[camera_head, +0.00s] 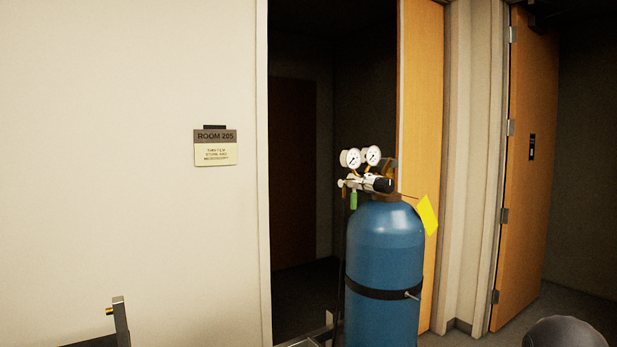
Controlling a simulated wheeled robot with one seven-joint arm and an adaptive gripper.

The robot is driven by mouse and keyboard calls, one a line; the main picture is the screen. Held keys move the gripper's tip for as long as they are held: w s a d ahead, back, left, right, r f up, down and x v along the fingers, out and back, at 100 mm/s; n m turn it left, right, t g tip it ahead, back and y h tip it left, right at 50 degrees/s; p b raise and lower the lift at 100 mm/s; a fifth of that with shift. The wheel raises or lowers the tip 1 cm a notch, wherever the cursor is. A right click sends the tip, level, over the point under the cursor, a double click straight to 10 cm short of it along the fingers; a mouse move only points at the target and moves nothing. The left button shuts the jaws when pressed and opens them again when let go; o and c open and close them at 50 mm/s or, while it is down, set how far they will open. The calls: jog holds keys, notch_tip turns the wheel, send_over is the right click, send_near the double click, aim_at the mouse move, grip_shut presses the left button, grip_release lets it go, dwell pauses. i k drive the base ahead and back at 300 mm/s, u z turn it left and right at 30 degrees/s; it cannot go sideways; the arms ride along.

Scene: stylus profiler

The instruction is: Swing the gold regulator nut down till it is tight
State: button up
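A blue gas cylinder (385,255) stands upright in front of the doorway, right of the middle. A regulator with two round white gauges (361,158) sits at its top, with a silver body and a black knob (382,185). A small gold-brown part (390,166) shows just right of the gauges; I cannot tell whether it is the nut. A brownish collar (386,197) is at the cylinder's neck. A green piece (353,199) hangs below the regulator's left side. My gripper is not in view.
A black strap (376,291) goes round the cylinder, and a yellow tag (428,215) sticks out at its right. A metal post (120,322) with a brass fitting stands at the lower left. A wooden door (527,165) stands at the right. A room sign (215,147) is on the wall.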

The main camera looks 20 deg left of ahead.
aim_at(388, 162)
jog(key=z, duration=0.45)
jog(key=k, duration=1.25)
jog(key=u, duration=0.15)
jog(key=i, duration=0.55)
jog(key=u, duration=0.8)
jog(key=i, duration=0.65)
jog(key=z, duration=0.55)
jog(key=i, duration=0.65)
jog(key=z, duration=0.65)
